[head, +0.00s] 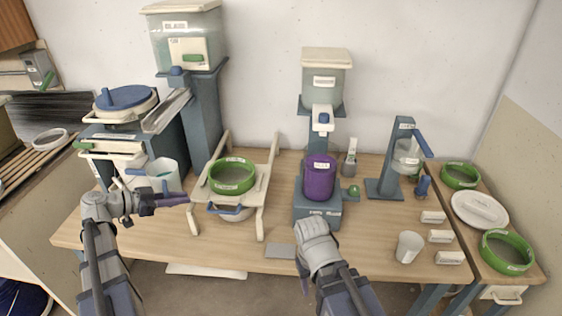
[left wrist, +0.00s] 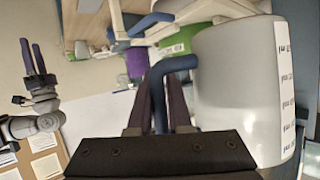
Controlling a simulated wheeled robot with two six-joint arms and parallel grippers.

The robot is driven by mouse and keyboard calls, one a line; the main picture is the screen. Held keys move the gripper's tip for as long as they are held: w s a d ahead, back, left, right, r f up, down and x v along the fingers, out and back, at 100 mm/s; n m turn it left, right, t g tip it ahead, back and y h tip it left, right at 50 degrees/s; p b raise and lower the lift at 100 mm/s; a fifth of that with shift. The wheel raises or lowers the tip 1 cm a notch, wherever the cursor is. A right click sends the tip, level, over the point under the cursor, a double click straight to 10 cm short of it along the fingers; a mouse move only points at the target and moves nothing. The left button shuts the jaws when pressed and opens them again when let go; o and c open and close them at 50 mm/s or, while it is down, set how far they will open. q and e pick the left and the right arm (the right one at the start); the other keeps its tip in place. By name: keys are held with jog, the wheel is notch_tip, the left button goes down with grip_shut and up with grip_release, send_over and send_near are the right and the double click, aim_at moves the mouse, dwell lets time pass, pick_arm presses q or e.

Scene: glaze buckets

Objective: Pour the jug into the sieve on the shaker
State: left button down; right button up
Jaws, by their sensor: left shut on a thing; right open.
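The white jug (head: 167,174) stands upright at the left of the bench, its open top facing up. My left gripper (head: 172,199) is shut on its blue handle (left wrist: 157,92); the jug wall (left wrist: 235,85) with labels fills the right of the left wrist view. I cannot tell whether the jug touches the bench. The green-ringed sieve (head: 232,188) sits on the pale shaker frame (head: 262,190), right of the jug and apart from it. A bowl (head: 232,213) is partly visible below the sieve. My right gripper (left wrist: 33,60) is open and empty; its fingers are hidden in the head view.
A purple bucket (head: 319,184) stands on a blue-grey scale under a dispenser. A tall hopper (head: 188,45) and a lidded machine (head: 122,112) are behind the jug. A white cup (head: 409,247) and small labelled blocks are at right. The bench front between jug and shaker is clear.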

pick_arm(q)
jog(key=w+d+r+n+t+y+p, duration=0.1)
jog(key=w+d+r+p, duration=0.15)
jog(key=d, duration=0.55)
jog(key=w+d+r+n+t+y+p, duration=0.15)
jog(key=w+d, duration=0.25)
jog(key=d, duration=0.4)
jog(key=w+d+r+n+p, duration=0.1)
jog(key=w+d+r+p, duration=0.2)
jog(key=d, duration=0.5)
notch_tip(320, 180, down, 5)
jog(key=b, duration=0.5)
jog(key=r+n+g+p, duration=0.1)
jog(key=r+n+g+h+p, duration=0.1)
jog(key=r+p, duration=0.1)
jog(key=s+r+n+g+h+p, duration=0.1)
jog(key=n+p, duration=0.1)
jog(key=shift+d+r, duration=0.2)
jog(key=shift+d, duration=0.2)
jog(key=shift+r+p, duration=0.1)
jog(key=shift+p, duration=0.2)
